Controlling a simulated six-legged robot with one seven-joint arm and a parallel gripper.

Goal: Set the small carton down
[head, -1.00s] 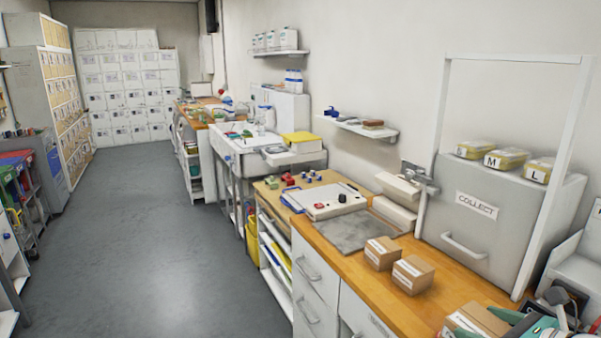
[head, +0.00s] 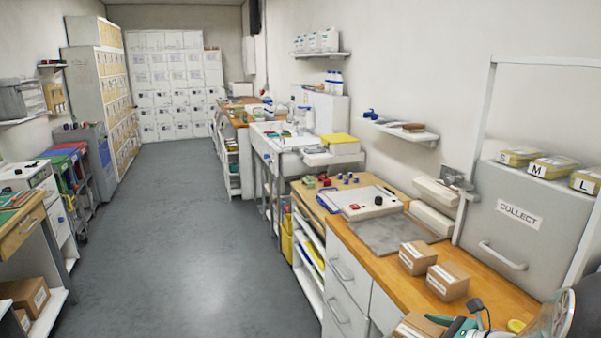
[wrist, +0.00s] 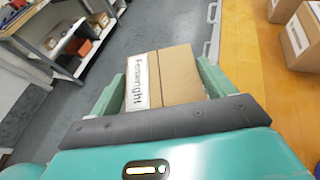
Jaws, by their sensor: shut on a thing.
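My gripper (wrist: 163,85) is shut on a small brown carton (wrist: 178,75) with a white printed label, held between its two green fingers in the wrist view. The same carton shows at the bottom edge of the head view (head: 416,325), partly cut off, with part of my gripper (head: 458,327) at its right. In the wrist view it appears over the grey floor, beside the front edge of the wooden worktop (wrist: 240,45). What lies directly under it is hidden.
Two similar cartons (head: 418,258) (head: 447,281) stand on the worktop, near a grey mat (head: 392,235) and a grey COLLECT cabinet (head: 520,222). A side table (head: 30,225) and shelves stand at the left. The floor between is clear.

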